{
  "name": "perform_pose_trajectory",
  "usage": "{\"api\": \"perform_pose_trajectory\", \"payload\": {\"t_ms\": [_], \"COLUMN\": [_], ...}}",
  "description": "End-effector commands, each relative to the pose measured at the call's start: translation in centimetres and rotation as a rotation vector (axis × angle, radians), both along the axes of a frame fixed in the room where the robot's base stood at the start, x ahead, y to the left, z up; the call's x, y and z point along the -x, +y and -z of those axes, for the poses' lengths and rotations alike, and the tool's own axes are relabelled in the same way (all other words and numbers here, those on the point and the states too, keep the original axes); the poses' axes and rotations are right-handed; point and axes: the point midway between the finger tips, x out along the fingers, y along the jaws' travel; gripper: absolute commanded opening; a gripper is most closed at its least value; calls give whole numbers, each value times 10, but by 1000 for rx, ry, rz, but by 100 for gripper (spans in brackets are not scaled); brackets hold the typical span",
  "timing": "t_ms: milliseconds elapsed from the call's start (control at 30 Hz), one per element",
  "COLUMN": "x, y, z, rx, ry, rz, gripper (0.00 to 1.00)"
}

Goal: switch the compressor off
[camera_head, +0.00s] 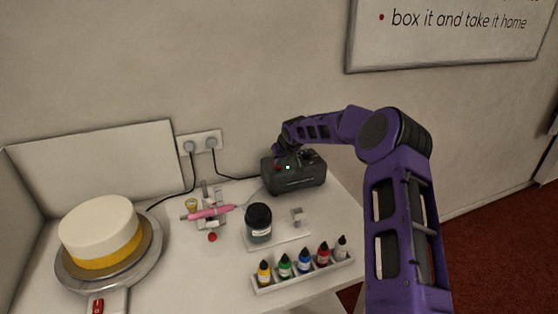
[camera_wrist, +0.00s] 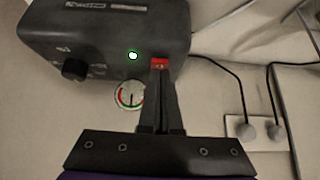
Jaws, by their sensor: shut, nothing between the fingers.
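The compressor (camera_head: 300,183) is a dark grey box at the back right of the table, against the wall. A small green light (camera_wrist: 133,56) glows on it and also shows in the head view (camera_head: 288,167). In the wrist view a red switch (camera_wrist: 160,63) is right at the tips of my gripper (camera_wrist: 160,76). My gripper is shut and empty, with its fingers pointing at the compressor. The fingertips appear to touch or nearly touch the switch; I cannot tell which. They cover part of it, so its position is unclear. The head view hides my fingertips behind my arm.
A black knob (camera_wrist: 75,69) and a round gauge (camera_wrist: 130,94) are near the fingers. A pink airbrush (camera_head: 212,212) lies on its stand, left of the compressor. A dark jar (camera_head: 258,222) and a rack of colour bottles (camera_head: 303,272) stand in front. A cake (camera_head: 100,230) sits on a turntable at left.

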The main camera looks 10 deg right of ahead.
Motion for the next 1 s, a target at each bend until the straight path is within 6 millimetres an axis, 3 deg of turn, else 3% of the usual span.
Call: {"api": "perform_pose_trajectory", "payload": {"t_ms": [367,400,1000], "x": [4,3,-10], "y": [-1,0,2], "z": [16,7,-1], "rx": [-16,-17,-18], "ry": [-90,-86,-84], "rz": [-1,-1,-1], "gripper": [0,0,0]}}
